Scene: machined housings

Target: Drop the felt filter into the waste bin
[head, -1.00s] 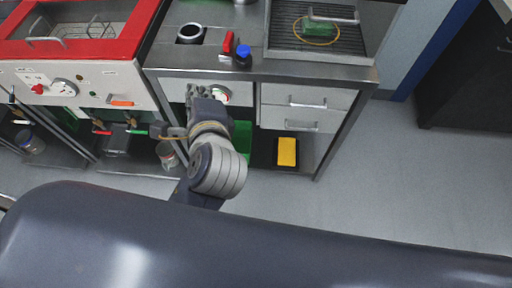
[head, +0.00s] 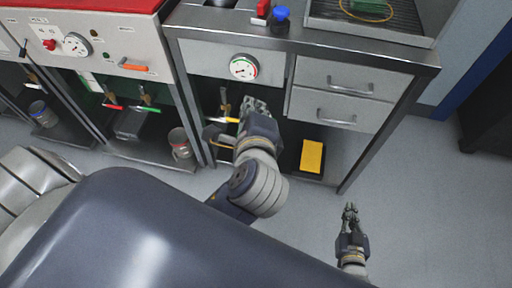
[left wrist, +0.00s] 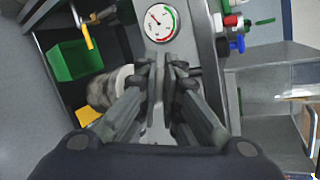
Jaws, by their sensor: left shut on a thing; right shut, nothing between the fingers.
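My left gripper (head: 254,104) is in front of the cabinet, below the gauge. In the left wrist view its fingers (left wrist: 160,72) are closed together. A pale grey-brown cylinder, apparently the felt filter (left wrist: 106,88), shows at the left of these fingers, partly hidden by one of them; the grip itself is hard to see. An open green box, apparently the waste bin (left wrist: 75,62), stands beyond the cylinder in the wrist view. In the head view my left arm hides most of that area. My right gripper (head: 350,212) is shut and empty above the floor.
The gauge (head: 244,67) is on the cabinet front, beside two drawers (head: 334,108). A yellow block (head: 312,156) is on the lower shelf. A yellow-handled valve (head: 222,118) is close to my left gripper. A metal can (head: 180,144) stands further left.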

